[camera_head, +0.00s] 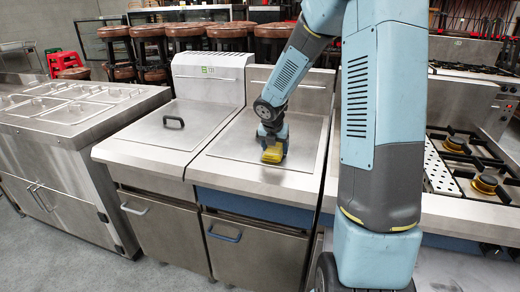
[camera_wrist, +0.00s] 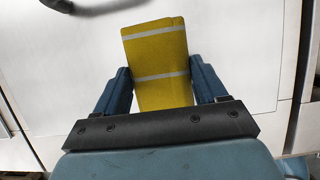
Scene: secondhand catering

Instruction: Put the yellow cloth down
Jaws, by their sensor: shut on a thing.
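The yellow cloth (camera_head: 272,154) is a small folded piece over the steel top (camera_head: 232,167) of the middle unit. In the wrist view the cloth (camera_wrist: 158,62) is yellow with two pale stripes and sits between the blue fingers. My gripper (camera_head: 272,147) is shut on it, pointing down close to the steel top; the fingers (camera_wrist: 162,92) also show in the wrist view. I cannot tell whether the cloth touches the surface. Part of the cloth is hidden by the gripper.
A lidded fryer (camera_head: 165,130) with a dark handle stands left of the middle unit. A steel counter (camera_head: 60,125) with lidded pans is further left. A gas hob (camera_head: 470,170) is at right. Brown stools (camera_head: 190,45) stand behind. The steel top around the cloth is clear.

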